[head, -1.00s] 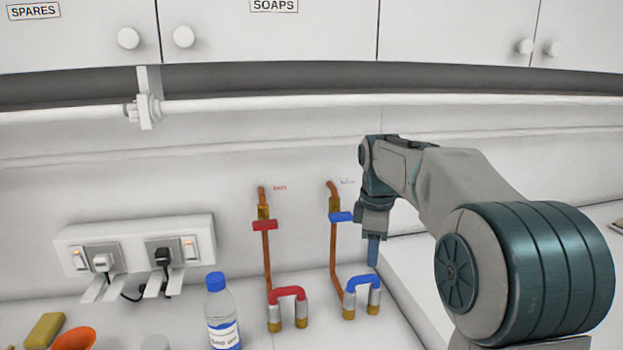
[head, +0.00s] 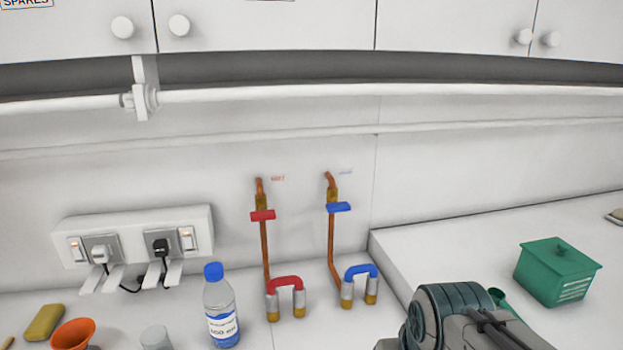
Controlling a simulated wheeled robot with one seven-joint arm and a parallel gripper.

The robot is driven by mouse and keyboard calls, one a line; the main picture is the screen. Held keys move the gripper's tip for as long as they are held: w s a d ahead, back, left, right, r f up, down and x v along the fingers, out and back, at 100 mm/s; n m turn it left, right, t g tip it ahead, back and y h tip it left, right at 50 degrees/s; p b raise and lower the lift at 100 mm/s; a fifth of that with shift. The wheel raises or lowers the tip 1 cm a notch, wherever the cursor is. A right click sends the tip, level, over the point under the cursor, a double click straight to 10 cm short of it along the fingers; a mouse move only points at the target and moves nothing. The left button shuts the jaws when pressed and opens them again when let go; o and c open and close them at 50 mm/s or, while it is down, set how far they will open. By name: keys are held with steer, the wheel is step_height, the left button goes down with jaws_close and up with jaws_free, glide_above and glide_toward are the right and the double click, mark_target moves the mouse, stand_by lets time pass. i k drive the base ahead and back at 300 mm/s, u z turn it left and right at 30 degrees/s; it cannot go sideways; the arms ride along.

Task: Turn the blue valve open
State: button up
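The blue valve has a flat blue lever (head: 339,207) on a brass body at the upper part of a copper pipe (head: 332,240) on the back wall. The lever lies crosswise to the pipe, nearly level. Below it, a blue U-shaped piece (head: 361,271) joins two metal and brass stubs. My arm shows only in part at the bottom right, well below and right of the valve. My gripper cannot be made out there, and nothing touches the blue lever.
A similar pipe with a red lever (head: 262,215) and red U-piece (head: 285,283) stands to the left. A blue-capped bottle (head: 220,309), an orange funnel-like cup (head: 73,335) and a socket panel (head: 135,237) are further left. A green box (head: 556,272) sits on the right-hand surface.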

mark_target(344, 206)
steer(key=k, duration=1.3)
steer(key=u, duration=0.75)
steer(key=i, duration=1.3)
steer(key=z, duration=0.45)
